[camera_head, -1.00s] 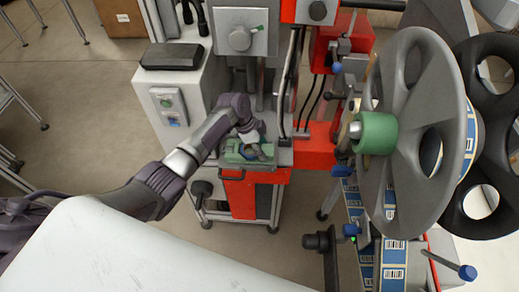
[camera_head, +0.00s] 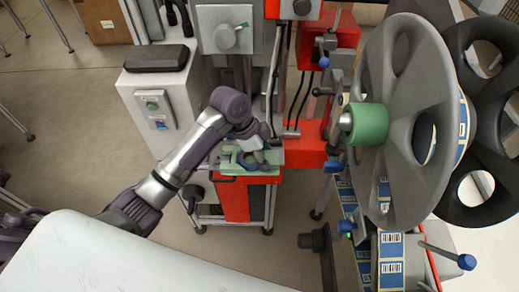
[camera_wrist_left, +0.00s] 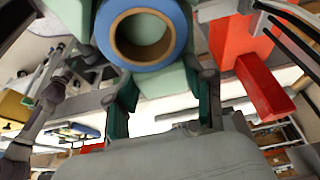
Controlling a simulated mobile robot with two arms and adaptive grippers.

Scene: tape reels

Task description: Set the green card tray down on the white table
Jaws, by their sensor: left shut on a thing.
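The green card tray (camera_head: 229,163) is in front of the machine, above the red cabinet. A roll with a blue outside and a brown core (camera_wrist_left: 143,36) sits in it. In the left wrist view the pale green tray (camera_wrist_left: 172,82) is close to the camera, partly cut off by the frame. My left gripper (camera_head: 252,152) is shut on the tray; in the left wrist view its two fingers (camera_wrist_left: 165,98) reach the tray's near side. I cannot tell whether the tray touches the ledge under it. The white table (camera_head: 130,266) fills the lower left. My right gripper is out of view.
A large grey reel with a green hub (camera_head: 369,124) stands at the right. The red cabinet (camera_head: 236,199) and a grey machine box (camera_head: 158,107) are close to my left arm. The visible part of the white tabletop is bare. Open floor lies between table and machine.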

